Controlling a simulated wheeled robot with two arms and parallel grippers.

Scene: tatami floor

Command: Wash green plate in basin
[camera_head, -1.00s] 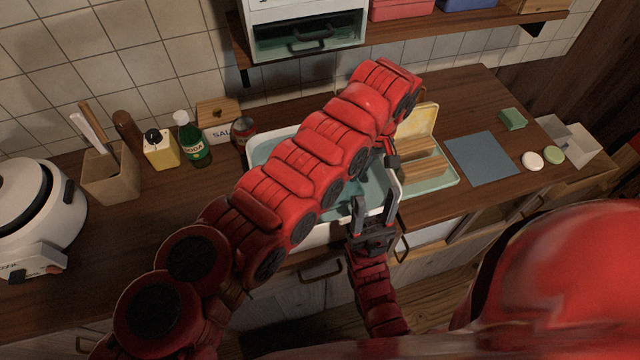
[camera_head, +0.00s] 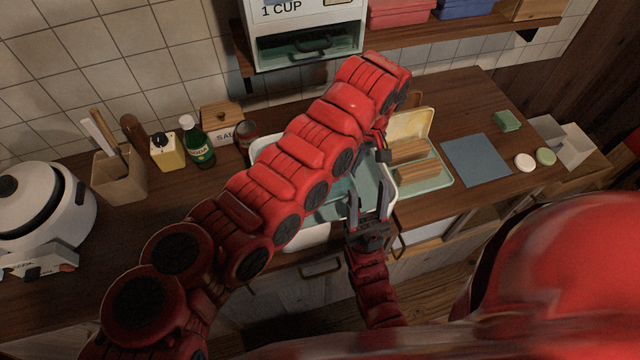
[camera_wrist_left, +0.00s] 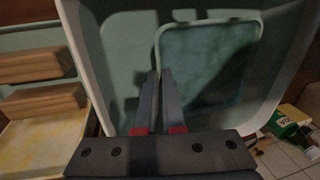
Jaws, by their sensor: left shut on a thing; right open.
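The white basin (camera_head: 312,238) with a pale green inside is set in the counter. A rectangular green plate (camera_wrist_left: 215,65) with a lighter rim lies inside the basin in the left wrist view. My left gripper (camera_wrist_left: 161,74) points into the basin, its fingers nearly together on the plate's left edge. In the head view my left arm crosses over the basin and hides much of it and most of the plate. My right gripper (camera_head: 367,200) is open and empty at the basin's front right, its fingers pointing inward over the rim.
A green tray (camera_head: 435,180) with wooden blocks (camera_head: 408,151) and a yellowish board stands right of the basin. Further right are a blue-grey mat (camera_head: 475,160), a green sponge (camera_head: 507,121) and two round pieces. Bottles (camera_head: 198,142) and a rice cooker (camera_head: 40,205) stand left. A shelf hangs above.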

